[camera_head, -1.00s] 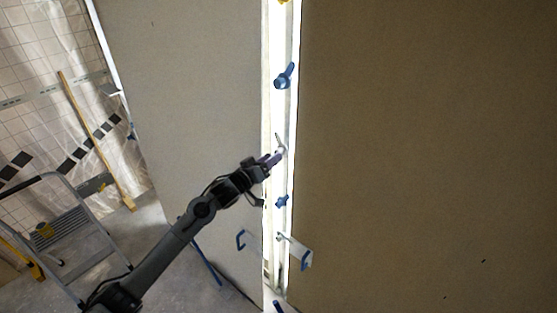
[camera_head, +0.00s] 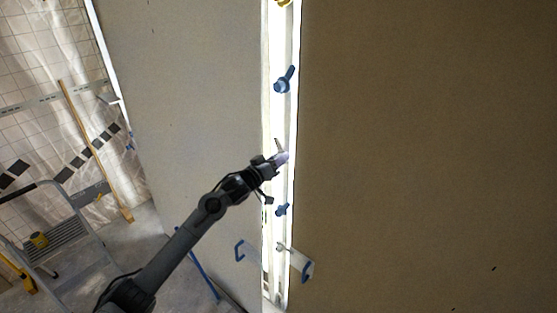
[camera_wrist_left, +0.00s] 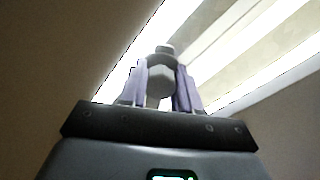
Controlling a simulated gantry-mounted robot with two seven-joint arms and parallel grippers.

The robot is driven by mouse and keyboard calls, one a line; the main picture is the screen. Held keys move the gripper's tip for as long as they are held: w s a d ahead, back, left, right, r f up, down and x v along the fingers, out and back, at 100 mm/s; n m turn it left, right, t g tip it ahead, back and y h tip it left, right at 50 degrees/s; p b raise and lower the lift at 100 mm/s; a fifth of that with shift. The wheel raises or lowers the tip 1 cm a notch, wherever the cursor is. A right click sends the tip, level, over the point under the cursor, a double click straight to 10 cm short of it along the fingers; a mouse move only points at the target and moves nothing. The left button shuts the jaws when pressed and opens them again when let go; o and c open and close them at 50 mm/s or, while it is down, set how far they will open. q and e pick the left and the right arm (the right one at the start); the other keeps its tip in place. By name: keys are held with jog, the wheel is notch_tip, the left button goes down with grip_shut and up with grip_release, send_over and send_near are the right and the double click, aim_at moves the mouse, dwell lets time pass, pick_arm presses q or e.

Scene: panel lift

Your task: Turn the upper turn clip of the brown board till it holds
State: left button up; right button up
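The brown board (camera_head: 430,150) fills the right of the head view, its left edge along a bright gap. A small pale grey turn clip (camera_head: 279,145) shows in the gap, mostly hidden by my left gripper (camera_head: 281,159). In the left wrist view, the lilac fingers of the left gripper (camera_wrist_left: 161,88) stand on both sides of the clip's grey knob (camera_wrist_left: 161,78) and appear to touch it. The clip's exact angle is hard to see. My right gripper is in neither view.
Blue clips sit in the gap above (camera_head: 284,82) and below (camera_head: 281,210); a yellow piece (camera_head: 283,3) is at the top. Blue-ended handles (camera_head: 307,271) are low down. A grey panel (camera_head: 190,90) stands left; a stepladder (camera_head: 65,235) is far left.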

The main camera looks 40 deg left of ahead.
pick_arm(q)
jog(key=c, duration=0.4)
